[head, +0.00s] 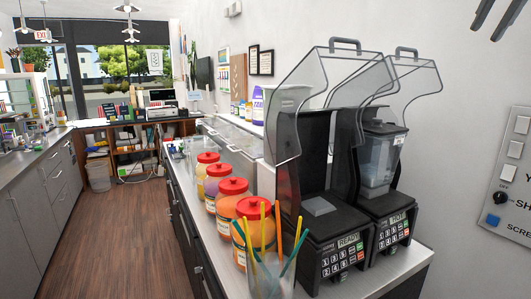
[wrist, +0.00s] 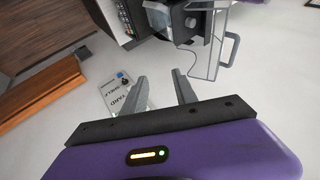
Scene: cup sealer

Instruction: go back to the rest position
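In the wrist view my gripper (wrist: 159,73) has its two grey fingers spread apart, with nothing between them. The fingers are clear of everything near them. In the head view two dark prongs (head: 494,16) show at the top right edge in front of the white wall; they look like my gripper's fingers, but the rest is cut off. Two black machines with clear raised hoods stand on the right counter: the left machine (head: 333,225) has an empty base and the right machine (head: 385,205) holds a clear container (head: 379,160).
A glass with colourful straws (head: 268,270) stands at the counter's front. Several red-lidded jars (head: 233,198) line the counter's left edge. A switch panel (head: 510,170) is on the right wall. The wooden floor (head: 125,240) between the counters is clear.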

